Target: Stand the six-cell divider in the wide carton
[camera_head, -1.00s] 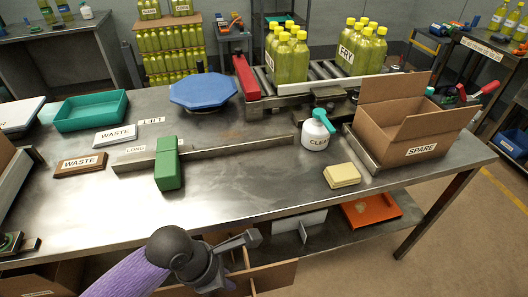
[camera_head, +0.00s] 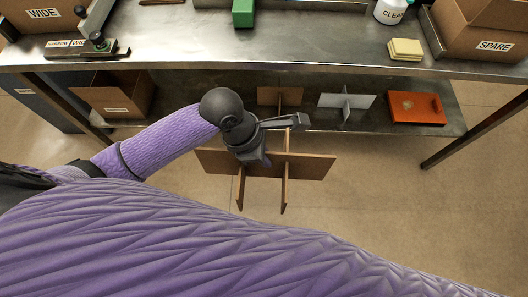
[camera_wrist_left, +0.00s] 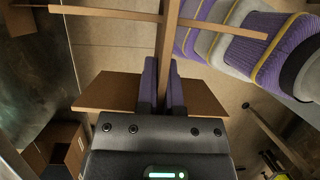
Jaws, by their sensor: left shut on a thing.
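The brown six-cell divider (camera_head: 312,166) has one long panel crossed by two shorter panels. It hangs in front of the workbench, over the floor, in the head view. My left gripper (camera_head: 262,160) is shut on it near its middle; the arm partly hides it. In the left wrist view, the two fingers (camera_wrist_left: 162,72) clamp a panel of the divider (camera_wrist_left: 170,30). The wide carton (camera_head: 62,22), labelled WIDE, stands on the benchtop at the far upper left, mostly cut off by the frame. My right gripper is not in view.
The lower shelf holds a smaller brown divider (camera_head: 280,96), a pale divider (camera_head: 346,104), an orange box (camera_head: 415,107) and another carton (camera_head: 112,97). On the bench are a green block (camera_head: 243,13), yellow pad (camera_head: 405,50), CLEAN bottle (camera_head: 392,11) and SPARE carton (camera_head: 470,32).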

